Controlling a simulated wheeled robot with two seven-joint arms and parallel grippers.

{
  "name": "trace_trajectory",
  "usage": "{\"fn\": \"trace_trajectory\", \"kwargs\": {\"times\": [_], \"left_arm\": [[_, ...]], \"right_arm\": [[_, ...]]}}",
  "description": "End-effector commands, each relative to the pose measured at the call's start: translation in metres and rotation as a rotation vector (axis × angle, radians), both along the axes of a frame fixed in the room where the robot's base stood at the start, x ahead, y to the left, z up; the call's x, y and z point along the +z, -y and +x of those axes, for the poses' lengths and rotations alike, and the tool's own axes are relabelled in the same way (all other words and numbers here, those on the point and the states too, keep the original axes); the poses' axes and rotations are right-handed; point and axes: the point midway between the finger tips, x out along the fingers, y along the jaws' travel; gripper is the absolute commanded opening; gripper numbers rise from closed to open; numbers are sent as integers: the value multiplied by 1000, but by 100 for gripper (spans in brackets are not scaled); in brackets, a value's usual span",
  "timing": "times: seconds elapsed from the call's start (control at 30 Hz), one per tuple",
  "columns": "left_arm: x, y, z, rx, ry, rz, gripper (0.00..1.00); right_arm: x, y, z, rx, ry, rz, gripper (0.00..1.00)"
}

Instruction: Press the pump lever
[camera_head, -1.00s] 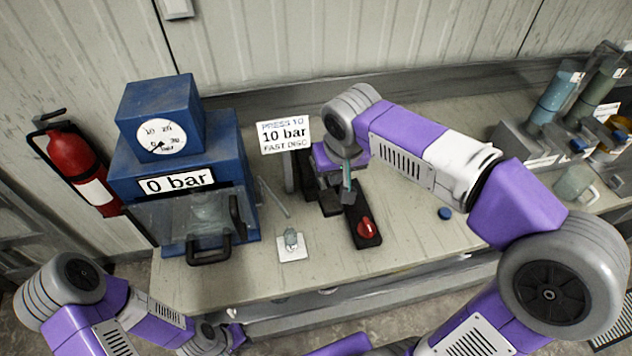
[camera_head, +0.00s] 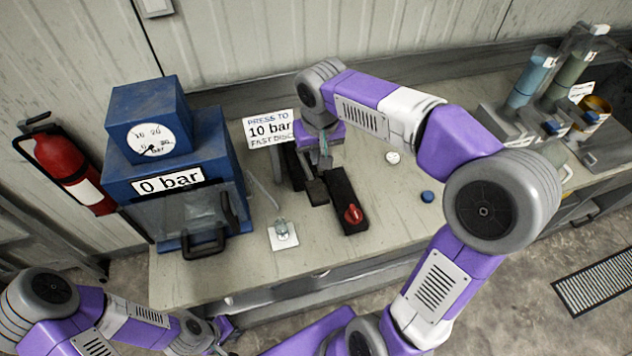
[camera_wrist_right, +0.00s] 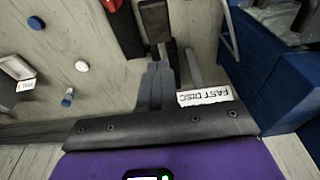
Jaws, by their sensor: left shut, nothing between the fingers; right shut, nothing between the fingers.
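The pump has a dark lever with a flat pad (camera_head: 317,192) at the middle of the bench; the pad also shows at the top of the right wrist view (camera_wrist_right: 154,20). Beside it is a black strip with a red knob (camera_head: 353,214). My right gripper (camera_head: 325,162) is shut and empty, pointing down over the back part of the pump. In the right wrist view its fingers (camera_wrist_right: 157,68) are together close to the lever; I cannot tell whether they touch it. My left gripper (camera_head: 224,328) is shut and empty, low at the front left, away from the pump.
A blue press (camera_head: 217,150) with a gauge and a "0 bar" label stands left. A sign (camera_head: 270,129) reads "PRESS TO 10 bar". A small clear piece on a white card (camera_head: 283,236) lies in front. A blue cap (camera_head: 427,196) and white disc (camera_head: 393,158) lie right.

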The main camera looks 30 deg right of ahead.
Motion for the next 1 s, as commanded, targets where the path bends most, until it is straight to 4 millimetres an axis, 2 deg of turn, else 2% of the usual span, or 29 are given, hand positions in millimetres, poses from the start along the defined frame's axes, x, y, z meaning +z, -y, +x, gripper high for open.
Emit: {"fn": "trace_trajectory", "kwargs": {"times": [0.03,0.3,0.5,0.7,1.0], "left_arm": [[-3,0,0,0,0,0,0],[-10,0,0,0,0,0,0],[-14,0,0,0,0,0,0],[-15,0,0,0,0,0,0],[-15,0,0,0,0,0,0]], "right_arm": [[-12,1,1,-1,-4,0,0],[-70,3,11,-1,-4,0,0],[-100,2,6,-1,-3,1,0],[-113,1,3,0,1,0,0],[-114,1,3,0,1,0,0]]}}
